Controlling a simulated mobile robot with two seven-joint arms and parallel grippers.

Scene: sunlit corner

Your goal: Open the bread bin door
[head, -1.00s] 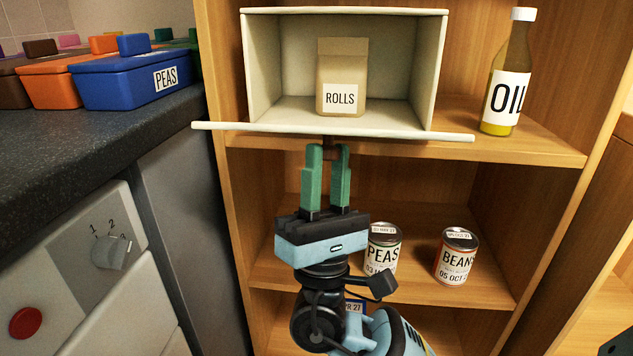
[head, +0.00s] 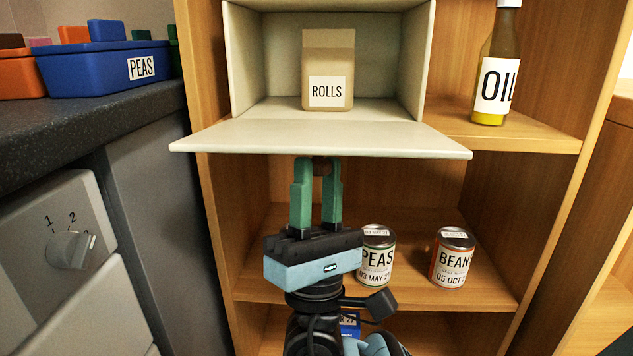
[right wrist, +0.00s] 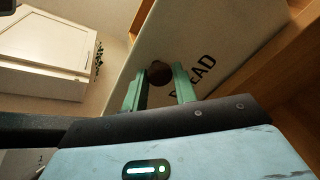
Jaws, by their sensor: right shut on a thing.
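The cream bread bin (head: 412,60) stands on the upper shelf of a wooden unit, its front open. Its door (head: 320,138) is folded down and out towards me, close to flat, hinged along the bottom. A paper bag marked ROLLS (head: 328,65) stands inside. My right gripper (head: 316,168) is under the door's front edge, shut on the dark round door knob (head: 321,167). In the right wrist view the knob (right wrist: 159,73) sits between the green fingers, and the door (right wrist: 205,35) shows part of its lettering. My left gripper is not in view.
An oil bottle (head: 498,70) stands right of the bin on the same shelf. A peas can (head: 376,256) and a beans can (head: 452,258) stand on the shelf below, near my right gripper. A dark counter (head: 90,120) with a blue peas box (head: 100,70) is at left.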

